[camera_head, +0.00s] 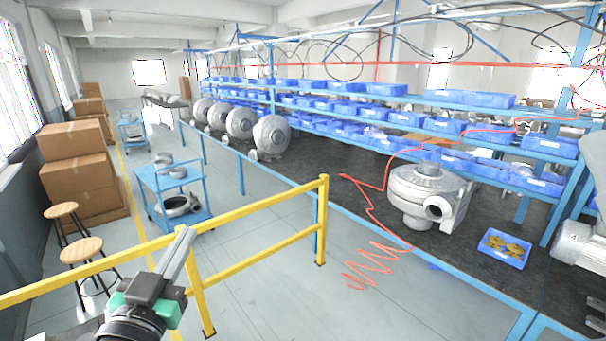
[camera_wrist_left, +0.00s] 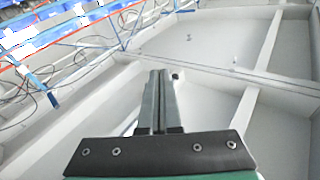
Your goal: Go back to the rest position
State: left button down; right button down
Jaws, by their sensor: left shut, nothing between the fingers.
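My left gripper (camera_head: 186,240) is at the lower left in the head view, raised in front of the yellow railing and clear of the bench. Its fingers point up and are shut together with nothing between them. In the left wrist view the closed fingers (camera_wrist_left: 160,80) stand upright against the white ceiling. My right gripper is not in view.
A yellow railing (camera_head: 262,209) runs just behind my left gripper. The dark bench (camera_head: 340,205) at right holds a grey blower (camera_head: 425,195) and a blue tray (camera_head: 487,251) of brass-coloured parts. A blue cart (camera_head: 150,185), stools (camera_head: 80,250) and boxes (camera_head: 75,145) stand at left.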

pick_arm(q)
jog(key=s+d+r+n+t+h, duration=0.1)
jog(key=s+r+t, duration=0.6)
jog(key=s+r, duration=1.1)
notch_tip(320, 180, up, 2)
jog(key=shift+s+d+r+t+h, duration=0.15)
jog(key=shift+s+d+t+h, duration=0.15)
jog(key=shift+s+d, duration=0.1)
